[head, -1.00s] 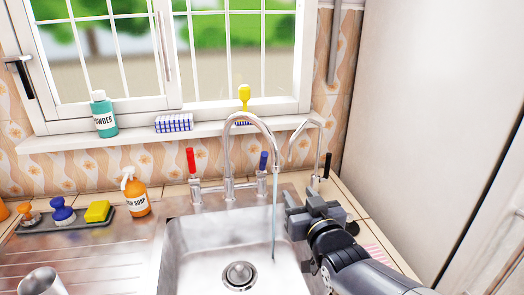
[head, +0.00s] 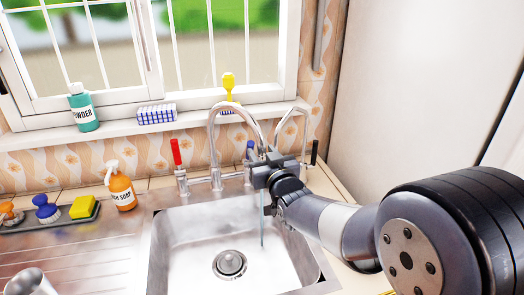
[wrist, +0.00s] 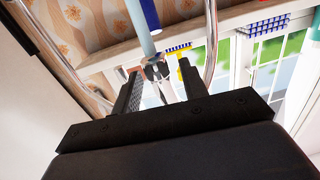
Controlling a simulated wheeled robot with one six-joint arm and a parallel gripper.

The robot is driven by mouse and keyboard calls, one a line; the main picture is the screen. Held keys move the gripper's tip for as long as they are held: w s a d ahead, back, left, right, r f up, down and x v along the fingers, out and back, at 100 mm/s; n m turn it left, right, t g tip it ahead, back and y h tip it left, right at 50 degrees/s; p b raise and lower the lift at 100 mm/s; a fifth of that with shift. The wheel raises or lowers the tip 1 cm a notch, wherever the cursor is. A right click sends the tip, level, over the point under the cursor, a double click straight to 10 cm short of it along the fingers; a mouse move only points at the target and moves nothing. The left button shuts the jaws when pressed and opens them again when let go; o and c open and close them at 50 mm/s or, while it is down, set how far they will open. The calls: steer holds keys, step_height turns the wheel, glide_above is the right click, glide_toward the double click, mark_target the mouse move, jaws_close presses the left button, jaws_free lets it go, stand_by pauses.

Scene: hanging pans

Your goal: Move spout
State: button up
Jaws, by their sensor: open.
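The spout (head: 236,107) is a tall curved chrome tap pipe over the sink, and a thin stream of water (head: 262,228) falls from its side. My gripper (head: 262,165) is open at the outlet end of the spout and partly hides it in the head view. In the wrist view my two fingers (wrist: 162,95) stand apart, with the round chrome outlet (wrist: 157,71) of the spout showing in the gap between them. I cannot tell whether a finger touches it. A pale blue stream (wrist: 138,24) shows above the outlet there.
The red tap handle (head: 176,152) stands left of the spout, and the blue one (head: 250,150) is partly behind my gripper. A thinner tap (head: 290,115) with a black handle is to the right. The sink basin (head: 185,235) is below.

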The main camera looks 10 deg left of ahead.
steer(key=shift+w+a, duration=0.25)
steer(key=shift+w, duration=0.05)
jaws_close()
stand_by(0.4)
